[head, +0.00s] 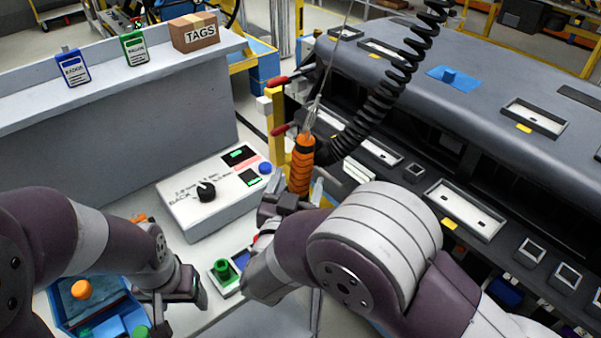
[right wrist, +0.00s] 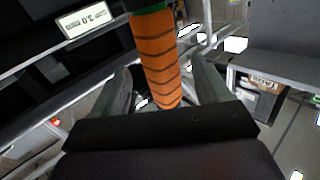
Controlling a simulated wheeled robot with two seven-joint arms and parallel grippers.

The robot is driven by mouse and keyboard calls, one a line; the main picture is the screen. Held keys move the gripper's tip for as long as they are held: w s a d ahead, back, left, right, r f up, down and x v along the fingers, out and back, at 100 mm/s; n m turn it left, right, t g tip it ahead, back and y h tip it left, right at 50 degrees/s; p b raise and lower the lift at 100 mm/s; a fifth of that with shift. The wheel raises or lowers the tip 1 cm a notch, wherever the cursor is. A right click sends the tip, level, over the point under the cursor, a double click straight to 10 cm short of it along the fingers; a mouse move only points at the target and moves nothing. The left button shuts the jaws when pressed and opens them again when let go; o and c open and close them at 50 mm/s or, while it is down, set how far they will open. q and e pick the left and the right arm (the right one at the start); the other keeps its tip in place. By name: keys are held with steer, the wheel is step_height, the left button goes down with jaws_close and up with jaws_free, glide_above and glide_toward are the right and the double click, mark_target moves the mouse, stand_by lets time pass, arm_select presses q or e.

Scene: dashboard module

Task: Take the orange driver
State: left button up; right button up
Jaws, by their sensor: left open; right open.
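The orange driver (head: 302,164) hangs upright from a thin cable beside the black coiled hose, in front of the dashboard module. In the right wrist view its ribbed orange handle (right wrist: 156,62) stands between the two fingers of my right gripper (right wrist: 160,90), with gaps on both sides. My right gripper (head: 292,199) is open at the lower end of the handle in the head view, its fingers partly hidden by the driver and my wrist. My left gripper (head: 180,293) is open and empty over the front left of the bench, near a blue bin (head: 100,312).
A white control box (head: 215,197) with a black knob stands left of the driver. Red-tipped pegs on a yellow post (head: 278,125) are close behind it. The dashboard module (head: 470,95) fills the right. A green part (head: 223,271) sits on the bench between my grippers.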

steer(key=p+x, duration=0.1)
steer(key=x, duration=0.4)
steer(key=shift+w+d+r, duration=0.1)
steer(key=shift+r, duration=0.05)
steer(key=shift+w+d, duration=0.1)
steer(key=shift+w, duration=0.4)
steer(key=shift+s, duration=0.1)
jaws_close()
